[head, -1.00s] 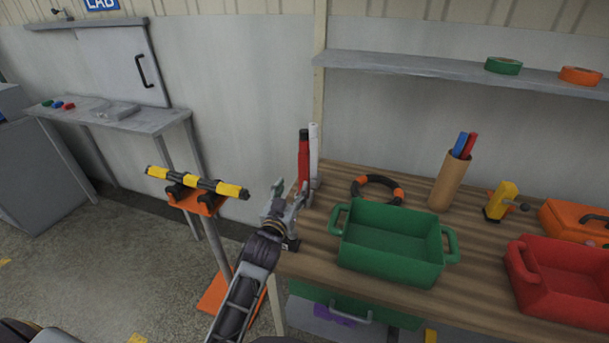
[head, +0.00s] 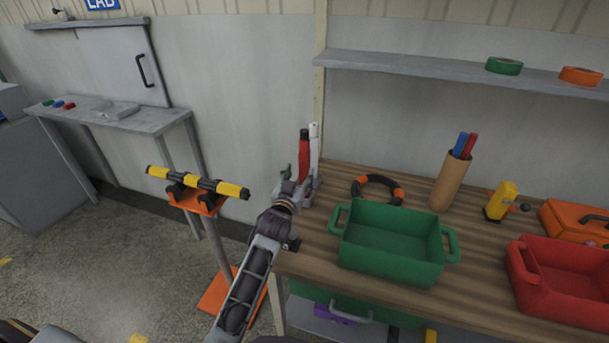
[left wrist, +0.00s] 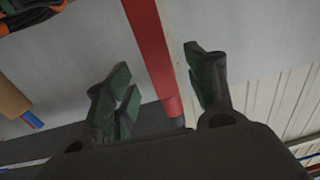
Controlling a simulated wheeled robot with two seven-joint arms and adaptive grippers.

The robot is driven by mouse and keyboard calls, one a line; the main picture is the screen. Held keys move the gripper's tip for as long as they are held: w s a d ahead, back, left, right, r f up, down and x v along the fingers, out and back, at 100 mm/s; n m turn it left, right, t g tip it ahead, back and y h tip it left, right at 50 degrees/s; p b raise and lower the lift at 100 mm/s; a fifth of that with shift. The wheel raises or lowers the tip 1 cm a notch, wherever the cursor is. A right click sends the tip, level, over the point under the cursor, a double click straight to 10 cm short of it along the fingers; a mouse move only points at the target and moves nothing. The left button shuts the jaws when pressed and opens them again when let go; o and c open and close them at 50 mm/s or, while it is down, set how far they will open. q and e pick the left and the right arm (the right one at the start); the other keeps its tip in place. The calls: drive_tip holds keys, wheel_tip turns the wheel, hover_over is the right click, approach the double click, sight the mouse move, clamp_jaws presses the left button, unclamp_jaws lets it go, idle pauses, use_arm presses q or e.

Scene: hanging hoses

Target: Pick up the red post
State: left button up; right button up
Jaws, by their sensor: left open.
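The red post (head: 304,158) stands upright at the back left corner of the wooden bench, with a dark band at its top. A white post (head: 315,143) stands just behind it to the right. My left gripper (head: 300,180) is at the lower part of the red post and hides its foot. In the left wrist view, the red post (left wrist: 152,45) passes between the open green-padded fingers (left wrist: 157,70). My right gripper does not show.
A green bin (head: 392,258) and a black-orange ring (head: 377,188) lie right of my left gripper. A tan holder (head: 450,183) with blue and red sticks stands farther right, near a red bin (head: 565,290). A yellow-black bar (head: 197,183) rests on an orange stand at left.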

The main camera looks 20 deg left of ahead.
sight(303, 167)
use_arm(q)
drive_tip(key=shift+w, duration=0.65)
drive_tip(key=shift+w, duration=2.6)
clamp_jaws()
